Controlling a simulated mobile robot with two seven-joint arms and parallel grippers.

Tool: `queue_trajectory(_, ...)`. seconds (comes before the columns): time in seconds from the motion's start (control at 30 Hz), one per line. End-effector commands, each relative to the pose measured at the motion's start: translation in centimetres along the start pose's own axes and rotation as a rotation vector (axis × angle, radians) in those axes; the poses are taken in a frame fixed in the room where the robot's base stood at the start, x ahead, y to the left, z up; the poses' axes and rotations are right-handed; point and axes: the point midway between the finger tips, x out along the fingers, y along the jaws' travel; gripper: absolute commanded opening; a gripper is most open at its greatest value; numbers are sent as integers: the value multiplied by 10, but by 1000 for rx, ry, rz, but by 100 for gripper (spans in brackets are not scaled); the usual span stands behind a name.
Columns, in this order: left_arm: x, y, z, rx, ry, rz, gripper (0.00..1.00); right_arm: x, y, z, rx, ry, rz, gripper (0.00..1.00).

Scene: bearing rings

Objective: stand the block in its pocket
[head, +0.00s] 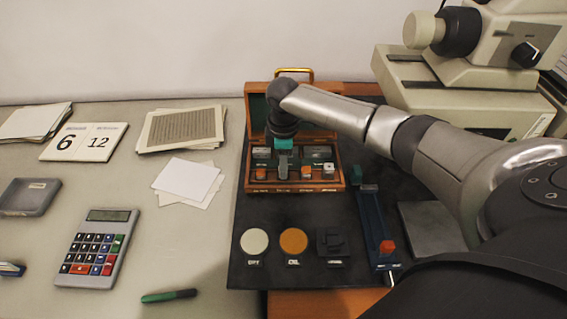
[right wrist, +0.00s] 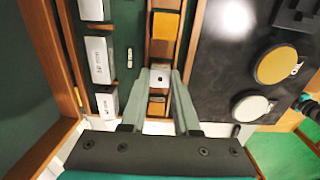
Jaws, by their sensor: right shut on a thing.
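My right gripper (head: 283,176) reaches down into the front row of an open wooden case (head: 340,186). In the right wrist view its fingers (right wrist: 159,74) are closed on a small pale metal block (right wrist: 159,79) with a dark dot on its face. The block sits over the narrow row of compartments; whether it is down in a pocket or just above one, I cannot tell. An orange block (right wrist: 166,26) stands in the same row, and it also shows in the head view (head: 307,172). My left gripper is out of view.
Larger silver blocks (right wrist: 102,61) lie in the green-lined row beside it. A dark mat (head: 275,213) holds a white disc (head: 254,241), an orange disc (head: 293,241) and a black fixture (head: 332,243). A blue tool (head: 375,225) lies right of the case; a microscope (head: 455,90) stands behind.

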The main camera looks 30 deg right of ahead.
Motion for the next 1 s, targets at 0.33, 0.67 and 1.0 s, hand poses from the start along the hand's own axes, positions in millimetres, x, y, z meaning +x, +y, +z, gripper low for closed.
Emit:
queue_trajectory(0.33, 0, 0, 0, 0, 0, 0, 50, 0, 0, 0, 0, 1, 0, 0)
queue_trajectory(0.67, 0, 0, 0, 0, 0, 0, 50, 2, 0, 0, 0, 0, 0, 0)
queue_trajectory(1.0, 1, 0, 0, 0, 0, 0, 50, 5, 0, 0, 0, 1, 0, 0)
